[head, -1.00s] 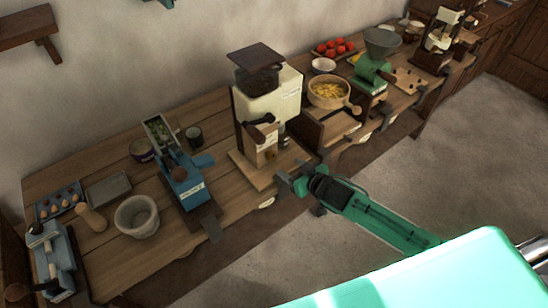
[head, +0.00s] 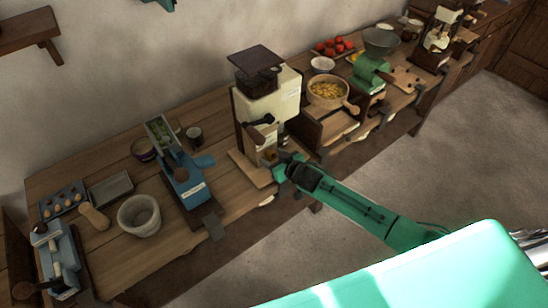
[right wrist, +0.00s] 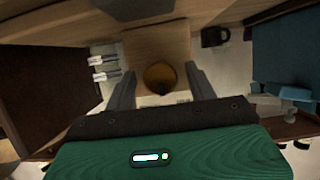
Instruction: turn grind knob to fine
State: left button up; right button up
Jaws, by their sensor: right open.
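A cream grinder (head: 278,103) with a dark hopper stands on the wooden bench in the head view. In the right wrist view a round amber-brown knob (right wrist: 160,77) shows on its pale wooden front, with a small dark pointer at its lower right. My right gripper (right wrist: 161,88) is open, with one finger on each side of the knob and a visible gap on both sides. In the head view my right gripper (head: 275,166) is at the grinder's lower front and hides part of it. White labels (right wrist: 104,68) left of the knob are too small to read. My left gripper is out of view.
A blue device (head: 184,184) and a stone-grey bowl (head: 139,215) stand left of the grinder. A bowl of yellow pieces (head: 328,91) and a green mill (head: 370,72) stand to its right. A dark cup (right wrist: 215,36) shows in the wrist view. The floor in front is free.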

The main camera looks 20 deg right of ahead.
jog(key=shift+c, duration=0.3)
jog(key=c, duration=0.9)
jog(key=shift+a+n+h+b, duration=0.1)
jog(key=shift+n+h+b, duration=0.35)
jog(key=shift+n, duration=0.35)
jog(key=shift+f+n+t+h+b, duration=0.15)
jog(key=shift+n+t+h+b, duration=0.35)
jog(key=shift+n+h+b, duration=0.3)
jog(key=n+t+h+b, duration=0.1)
jog(key=n+b, duration=0.1)
jog(key=shift+a+f+n+b, duration=0.1)
jog(key=shift+n+b, duration=0.2)
jog(key=shift+n, duration=0.1)
jog(key=shift+s+n+t+h+b, duration=0.1)
jog(key=shift+n+t+h+b, duration=0.45)
jog(key=shift+n+b, duration=0.8)
jog(key=shift+r, duration=0.2)
